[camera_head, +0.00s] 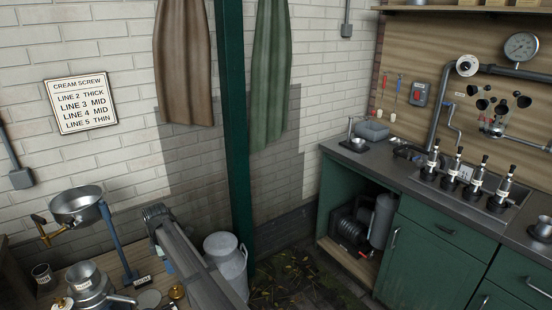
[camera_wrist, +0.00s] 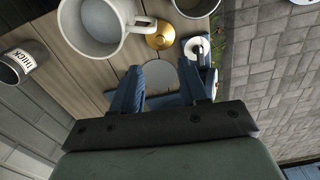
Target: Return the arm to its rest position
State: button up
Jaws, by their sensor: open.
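My gripper (camera_wrist: 161,88) shows in the wrist view with its two blue fingers apart and nothing held between them. It is above the wooden bench (camera_wrist: 110,82), with a flat grey disc (camera_wrist: 160,74) showing between the fingers. A pale metal vessel with a handle (camera_wrist: 92,42) and a brass knob-like piece (camera_wrist: 160,37) lie beyond the fingers. A cup labelled THICK (camera_wrist: 22,66) is at the left. I cannot make out the gripper in the head view.
In the head view, a metal bowl (camera_head: 76,205) stands above the bench at the left. A milk churn (camera_head: 227,265) is beside a green post (camera_head: 237,130). A green counter (camera_head: 417,255) with several black-topped valves stands at the right. The floor (camera_head: 300,278) between is partly clear.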

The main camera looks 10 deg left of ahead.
jog(key=w+d+f+m, duration=0.2)
jog(key=d+f+m, duration=0.15)
jog(key=d, duration=0.85)
jog(key=w+d+f+m, duration=0.25)
jog(key=d+m, duration=0.25)
jog(key=d, duration=0.7)
jog(key=w+d+f+m, duration=0.2)
jog(key=d+f+m, duration=0.2)
jog(key=d, duration=0.9)
jog(key=s+d+f+m, duration=0.2)
jog(key=s+d+m, duration=0.25)
jog(key=d, duration=0.55)
jog(key=s+d+f+m, duration=0.2)
jog(key=s+d+m, duration=0.25)
jog(key=d, duration=0.45)
jog(key=s+d+f+m, duration=0.2)
jog(key=s+d+m, duration=0.25)
jog(key=d, duration=0.55)
jog(key=s+f+g, duration=0.3)
jog(key=s+f, duration=0.7)
jog(key=s, duration=0.4)
jog(key=s+f+g, duration=0.3)
jog(key=s+f, duration=0.7)
jog(key=s, duration=0.4)
jog(key=shift+a+g, duration=0.15)
jog(key=shift+g, duration=0.15)
jog(key=shift+f, duration=0.1)
